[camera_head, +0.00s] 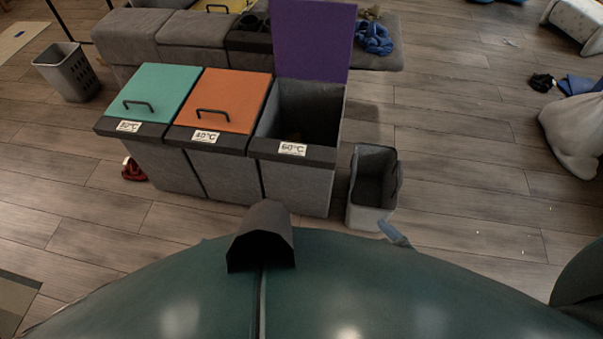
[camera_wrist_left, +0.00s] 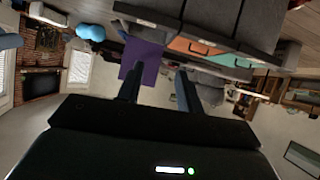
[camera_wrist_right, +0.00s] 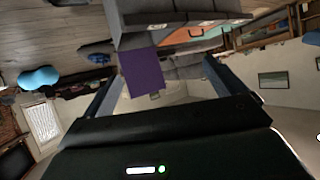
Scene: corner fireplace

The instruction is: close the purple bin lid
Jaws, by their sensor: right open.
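The purple lid (camera_head: 313,40) stands upright, open, at the back of the right-hand grey bin (camera_head: 293,165) labelled 60°C. The bin's dark inside shows. The lid also shows upside down in the left wrist view (camera_wrist_left: 140,62) and the right wrist view (camera_wrist_right: 143,72). A bluish finger of my right gripper (camera_head: 395,233) shows past my body's edge, in front of the bins and well short of the lid. In the right wrist view its fingers are wide apart and empty. My left gripper (camera_wrist_left: 157,72) has its fingers apart with nothing between them; it is away from the lid.
The teal lid (camera_head: 153,92) and orange lid (camera_head: 224,99) beside it are shut. A small grey open basket (camera_head: 373,187) stands right of the bins. A grey sofa (camera_head: 185,38) is close behind. The wooden floor to the right (camera_head: 470,180) is mostly clear.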

